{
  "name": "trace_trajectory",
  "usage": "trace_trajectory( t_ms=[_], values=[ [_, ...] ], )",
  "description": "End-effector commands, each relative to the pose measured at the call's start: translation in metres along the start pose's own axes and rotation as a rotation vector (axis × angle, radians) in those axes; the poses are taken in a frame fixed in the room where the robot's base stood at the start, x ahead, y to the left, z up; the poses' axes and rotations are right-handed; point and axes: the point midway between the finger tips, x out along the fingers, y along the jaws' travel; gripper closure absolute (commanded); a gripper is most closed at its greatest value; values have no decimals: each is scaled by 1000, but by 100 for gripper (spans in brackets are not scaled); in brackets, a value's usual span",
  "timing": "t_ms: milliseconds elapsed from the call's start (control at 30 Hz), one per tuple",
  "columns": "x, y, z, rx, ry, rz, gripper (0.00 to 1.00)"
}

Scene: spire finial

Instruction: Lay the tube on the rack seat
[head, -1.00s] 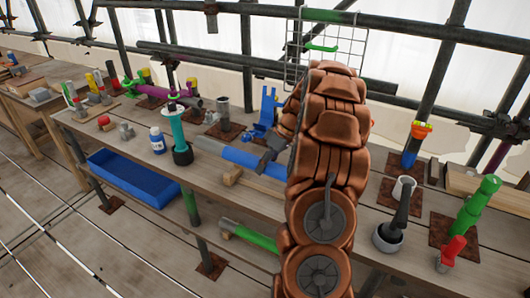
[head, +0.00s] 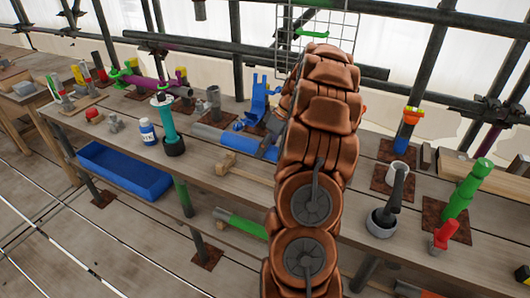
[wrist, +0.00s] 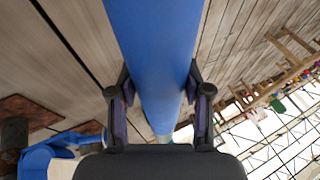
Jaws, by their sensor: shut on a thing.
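The tube (head: 212,136) is a long cylinder, pale grey-blue at its left end and blue along the rest. In the head view it lies roughly level at the bench, partly behind my arm. In the wrist view the blue tube (wrist: 155,60) runs lengthwise between both fingers of my gripper (wrist: 158,100), which is shut on it. A wooden support block (head: 226,163) with a bar stands just in front of the tube; it may be part of the rack seat. I cannot tell whether the tube touches it.
A blue upright bracket (head: 262,103) stands behind the tube. A teal tool in a black base (head: 173,146) and a white bottle (head: 148,132) stand left. A blue bin (head: 125,170) sits below the bench front.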

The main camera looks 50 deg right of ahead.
Motion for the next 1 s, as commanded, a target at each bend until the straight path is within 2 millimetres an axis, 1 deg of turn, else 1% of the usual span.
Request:
trace_trajectory(
  t_ms=[100, 1000],
  values=[
    [8, 3, 2, 0, 1, -1, 100],
    [52, 23, 17, 0, 0, 0, 100]
  ],
)
